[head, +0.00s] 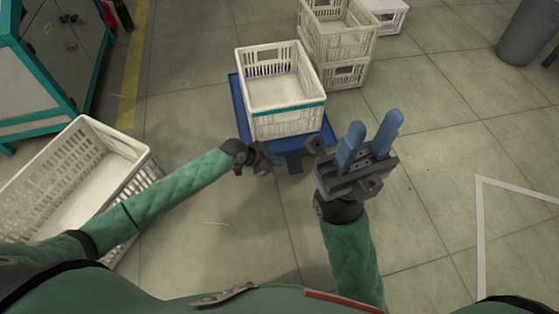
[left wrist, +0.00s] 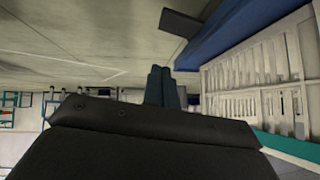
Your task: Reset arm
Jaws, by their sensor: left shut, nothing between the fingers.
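My left gripper (head: 268,158) is at the end of the green-sleeved arm from the left, just in front of the blue platform. It is small and dark in the head view. In the left wrist view its two fingers (left wrist: 162,84) lie side by side, shut with nothing between them. My right gripper (head: 374,124) is raised right of the platform, its two blue fingers apart and empty. A white crate (head: 283,122) with a teal band stands on the blue platform (head: 239,105). The crate also shows at the right of the left wrist view (left wrist: 255,75).
Stacked white crates (head: 345,45) stand behind the platform, with another white crate (head: 385,14) beyond. A large white crate (head: 135,152) is at the left. A teal-edged cabinet (head: 50,60) stands at the upper left, a grey bin (head: 525,40) at the upper right. The right floor is clear.

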